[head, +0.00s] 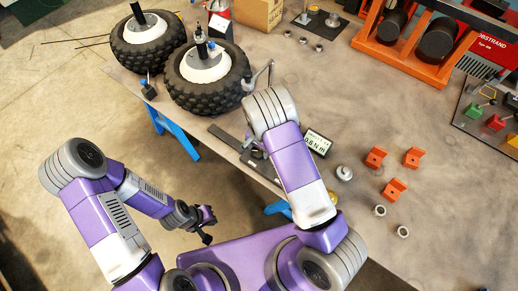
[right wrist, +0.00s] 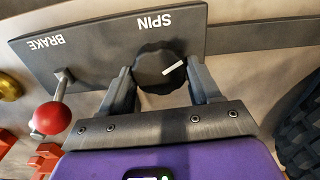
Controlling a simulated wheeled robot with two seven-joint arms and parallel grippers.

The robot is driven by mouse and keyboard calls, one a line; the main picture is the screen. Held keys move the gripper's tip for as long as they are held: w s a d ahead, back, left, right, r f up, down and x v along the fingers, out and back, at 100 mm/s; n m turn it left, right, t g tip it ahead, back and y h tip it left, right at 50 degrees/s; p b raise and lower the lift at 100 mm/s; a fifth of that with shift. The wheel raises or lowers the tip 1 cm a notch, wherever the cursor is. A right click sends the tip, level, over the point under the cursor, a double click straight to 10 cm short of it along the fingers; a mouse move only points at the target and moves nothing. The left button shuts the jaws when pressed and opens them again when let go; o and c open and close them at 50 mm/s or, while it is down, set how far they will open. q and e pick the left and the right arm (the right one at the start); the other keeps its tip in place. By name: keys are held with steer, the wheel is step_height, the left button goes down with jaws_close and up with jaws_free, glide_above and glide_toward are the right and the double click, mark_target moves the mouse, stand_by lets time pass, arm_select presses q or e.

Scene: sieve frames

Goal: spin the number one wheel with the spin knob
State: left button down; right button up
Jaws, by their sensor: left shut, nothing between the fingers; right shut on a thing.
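In the right wrist view a dark grey panel (right wrist: 95,45) carries the labels SPIN and BRAKE. The black ribbed spin knob (right wrist: 158,66), with a white pointer mark, sits under SPIN. My right gripper (right wrist: 159,74) is shut on the knob, one finger at each side. Two black-tyred wheels with white hubs stand at the table's far left in the head view, a nearer wheel (head: 187,87) and a farther wheel (head: 131,50); I cannot read a number on either. My left gripper (head: 206,226) is shut and empty, off the table's front edge. My right arm hides the knob in the head view.
A brake lever with a red ball (right wrist: 52,117) stands beside the knob. A small display (head: 318,142) reads in N m. Orange blocks (head: 394,188) and metal rings (head: 379,211) lie to the right. An orange rack (head: 405,65) stands at the back.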

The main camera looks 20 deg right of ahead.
mark_target(259, 151)
stand_by(0.4)
steer(key=o, duration=1.1)
steer(key=shift+c, duration=0.2)
steer(key=shift+r, duration=0.1)
step_height(259, 151, up, 7)
steer(key=shift+r, duration=0.2)
